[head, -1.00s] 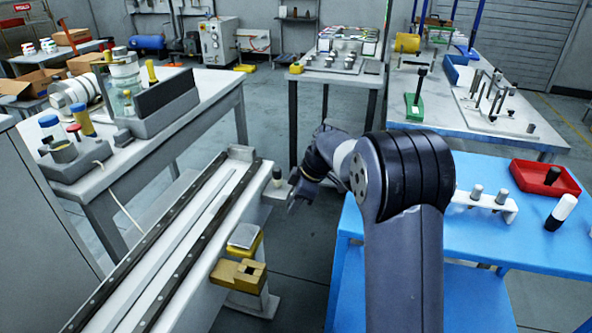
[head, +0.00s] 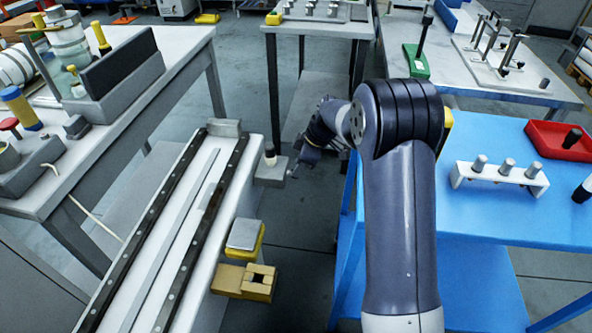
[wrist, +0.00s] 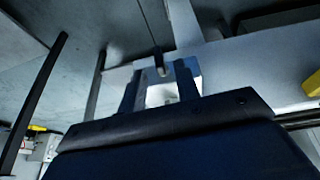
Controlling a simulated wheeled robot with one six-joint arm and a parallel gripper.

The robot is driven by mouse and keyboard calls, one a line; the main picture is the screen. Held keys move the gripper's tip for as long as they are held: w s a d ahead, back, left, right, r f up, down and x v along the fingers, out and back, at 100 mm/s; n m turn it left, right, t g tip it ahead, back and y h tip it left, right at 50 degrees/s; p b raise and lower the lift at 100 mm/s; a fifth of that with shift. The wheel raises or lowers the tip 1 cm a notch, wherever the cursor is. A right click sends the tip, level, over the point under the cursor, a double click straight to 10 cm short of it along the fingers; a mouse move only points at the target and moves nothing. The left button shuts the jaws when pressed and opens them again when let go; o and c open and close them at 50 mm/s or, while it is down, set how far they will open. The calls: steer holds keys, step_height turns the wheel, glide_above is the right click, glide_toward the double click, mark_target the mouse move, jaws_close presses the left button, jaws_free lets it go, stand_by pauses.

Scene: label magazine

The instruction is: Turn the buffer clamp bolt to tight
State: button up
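A short upright post with a dark lower part and pale top (head: 270,155) stands on a small grey block (head: 271,173) at the right side of the long rail; it may be the buffer clamp bolt, but no label shows. My gripper (head: 293,170) is just right of this block, small and partly hidden by my own arm. In the wrist view my gripper's two fingers (wrist: 157,95) stand apart with a gap between them. A pale block (wrist: 160,92) with a dark upright pin (wrist: 159,62) shows beyond the gap. I see nothing gripped.
The long white machine bed with dark rails (head: 205,205) runs along the left. Yellow and grey blocks (head: 243,280) jut from its near right side. A blue table (head: 480,215) with a white peg holder (head: 500,178) and red tray (head: 560,140) stands right. Floor between is clear.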

steer(key=shift+x, duration=1.55)
steer(key=shift+r, duration=0.1)
jaws_close()
